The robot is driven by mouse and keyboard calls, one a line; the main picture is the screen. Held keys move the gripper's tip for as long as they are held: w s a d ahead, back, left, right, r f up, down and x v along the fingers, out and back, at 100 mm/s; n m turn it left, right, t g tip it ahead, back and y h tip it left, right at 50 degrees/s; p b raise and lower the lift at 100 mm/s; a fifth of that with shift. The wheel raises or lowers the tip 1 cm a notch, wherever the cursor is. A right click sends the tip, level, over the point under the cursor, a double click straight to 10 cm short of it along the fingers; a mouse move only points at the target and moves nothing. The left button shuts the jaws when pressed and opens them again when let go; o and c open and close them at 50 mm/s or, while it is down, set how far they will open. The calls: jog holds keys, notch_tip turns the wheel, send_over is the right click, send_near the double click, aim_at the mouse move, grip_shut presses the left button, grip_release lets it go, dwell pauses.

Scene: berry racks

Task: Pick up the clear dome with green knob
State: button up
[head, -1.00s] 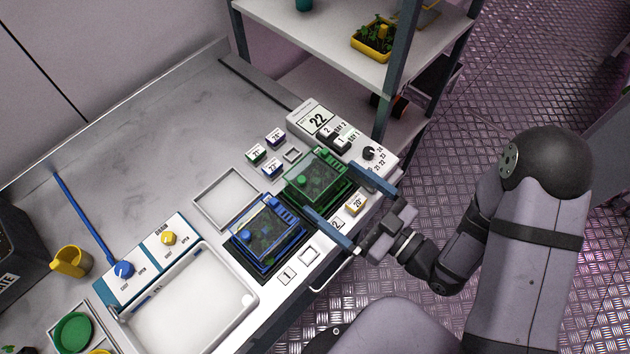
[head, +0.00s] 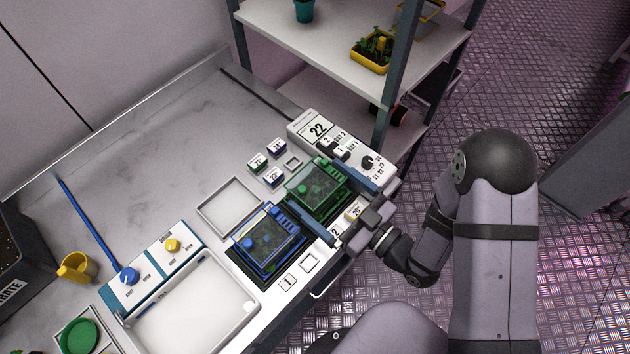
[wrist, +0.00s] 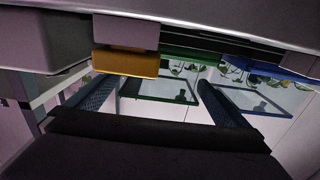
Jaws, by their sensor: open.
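The clear dome with green knob (head: 317,187) stands on the white rack, with a green rim and plants under it. Its green knob (head: 304,189) shows near its left side. My gripper (head: 309,184) is open, its two blue fingers spread to either side of the dome, one beyond its upper right side and one along its lower side. In the wrist view the green-rimmed dome (wrist: 165,88) shows between the fingers (wrist: 155,88). Its knob cannot be made out there. I cannot tell whether the fingers touch the dome.
A similar dome with a blue knob (head: 268,238) stands close beside it, to the lower left. A yellow block (wrist: 125,62) is near the gripper in the wrist view. A dial panel (head: 340,145) lies behind. The bench's upper left (head: 150,135) is clear.

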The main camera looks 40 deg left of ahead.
aim_at(314, 180)
jog(key=shift+a+p, duration=0.35)
jog(key=shift+a, duration=1)
jog(key=c, duration=1)
jog(key=shift+r, duration=0.2)
jog(key=shift+r+b, duration=0.55)
jog(key=shift+r, duration=4.25)
jog(key=shift+r, duration=0.15)
